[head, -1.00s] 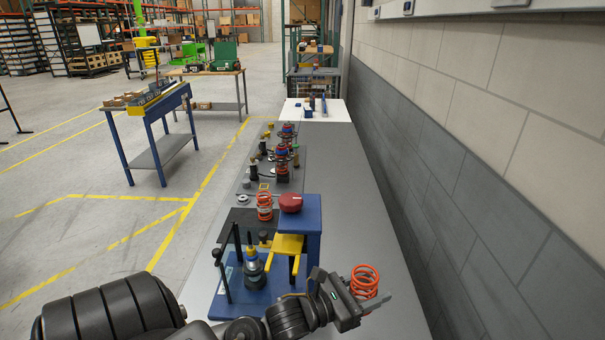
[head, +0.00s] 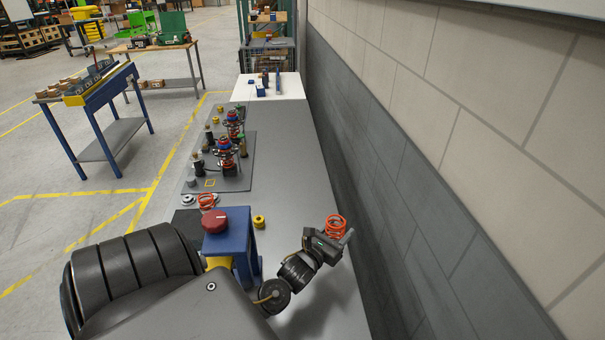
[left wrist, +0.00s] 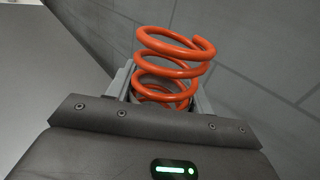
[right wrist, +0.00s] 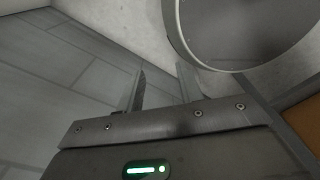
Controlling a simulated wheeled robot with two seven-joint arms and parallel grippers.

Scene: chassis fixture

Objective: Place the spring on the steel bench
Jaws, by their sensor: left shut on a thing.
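An orange coil spring (head: 336,225) is held in my left gripper (head: 340,238), above the right side of the steel bench (head: 290,130), near the wall. In the left wrist view the spring (left wrist: 174,65) stands up between the two fingers, which are shut on its lower coils. The bench top (left wrist: 40,70) shows at the left there, apart from the spring. My right gripper (right wrist: 160,88) shows only in the right wrist view, with its fingers apart and nothing between them.
A blue fixture with a red knob (head: 226,219) stands left of my left gripper, beside a yellow ring (head: 258,221). The bench's right half is clear along the wall (head: 440,150).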

